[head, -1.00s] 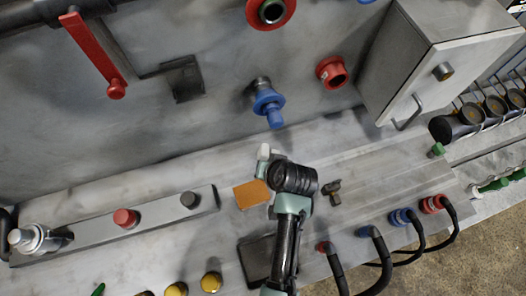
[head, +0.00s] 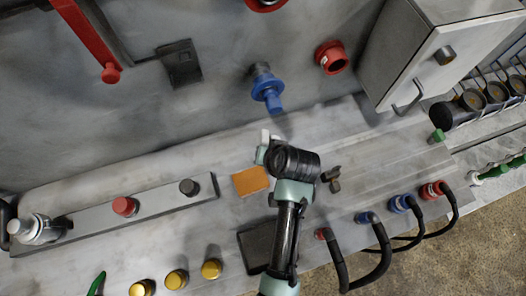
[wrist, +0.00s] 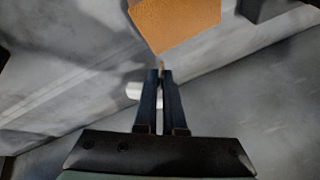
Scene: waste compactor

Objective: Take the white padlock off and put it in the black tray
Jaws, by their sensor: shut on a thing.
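The white padlock (head: 265,136) shows as a small pale piece at the far left end of my gripper, just below the blue fitting on the wall. In the wrist view a white part of it (wrist: 132,90) shows beside the left finger; the rest is hidden behind the fingers. My gripper (wrist: 161,72) is nearly closed, with a thin brownish bit at its fingertips, and appears shut on the padlock. Whether the padlock is clear of any fixture cannot be seen. The black tray (head: 246,247) lies on the bench, partly covered by my arm.
An orange plate (head: 251,181) lies left of my gripper. A blue fitting (head: 267,88) juts from the wall above. A small dark brown handle (head: 333,179) is at right. Yellow buttons (head: 211,269) stand left of the tray, and hoses (head: 377,258) at right.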

